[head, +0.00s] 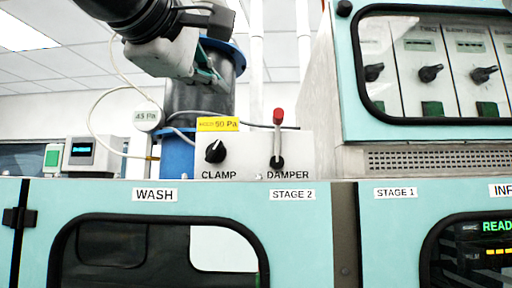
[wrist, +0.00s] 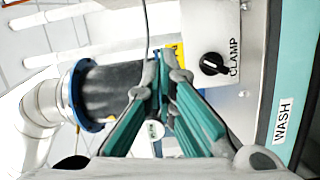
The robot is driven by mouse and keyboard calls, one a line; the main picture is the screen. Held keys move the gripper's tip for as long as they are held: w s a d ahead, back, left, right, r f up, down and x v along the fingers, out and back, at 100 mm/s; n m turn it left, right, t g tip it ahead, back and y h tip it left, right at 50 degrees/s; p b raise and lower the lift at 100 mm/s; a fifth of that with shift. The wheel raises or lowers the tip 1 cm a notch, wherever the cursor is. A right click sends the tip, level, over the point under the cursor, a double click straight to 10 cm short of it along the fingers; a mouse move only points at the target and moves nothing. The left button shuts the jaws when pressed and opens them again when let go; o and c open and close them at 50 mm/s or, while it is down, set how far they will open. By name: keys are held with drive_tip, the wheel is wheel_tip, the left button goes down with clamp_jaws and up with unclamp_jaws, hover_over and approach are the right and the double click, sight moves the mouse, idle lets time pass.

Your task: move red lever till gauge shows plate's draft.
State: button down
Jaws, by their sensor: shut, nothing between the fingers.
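The red lever (head: 278,115) has a red knob on a thin stem and stands upright above the DAMPER label on a pale control box (head: 245,150). The yellow plate (head: 218,125) on that box's top edge appears to read HOLD 50 Pa. The round white gauge (head: 147,120) to its left appears to read 43 Pa, though the digits are small; it also shows in the wrist view (wrist: 155,129), partly behind the fingers. My gripper (head: 212,80) is shut and empty, up and left of the lever. In the wrist view its fingers (wrist: 161,70) meet; the lever is not visible there.
A black CLAMP knob (head: 215,151) sits left of the lever on the same box. A dark duct (head: 205,100) with blue bands stands behind. A teal cabinet with knobs (head: 430,73) rises at right. Thin cables loop around the gauge.

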sight(278, 138)
drive_tip(key=w+d, duration=0.6)
drive_tip(key=w, duration=0.2)
drive_tip(key=shift+w+d+f+b, duration=0.2)
drive_tip(key=shift+d+f+b, duration=0.05)
drive_tip(key=shift+f+b, duration=0.2)
drive_tip(key=shift+d, duration=0.1)
drive_tip(key=shift+d+m, duration=0.3)
drive_tip(key=shift+d, duration=0.25)
drive_tip(key=shift+a, duration=0.1)
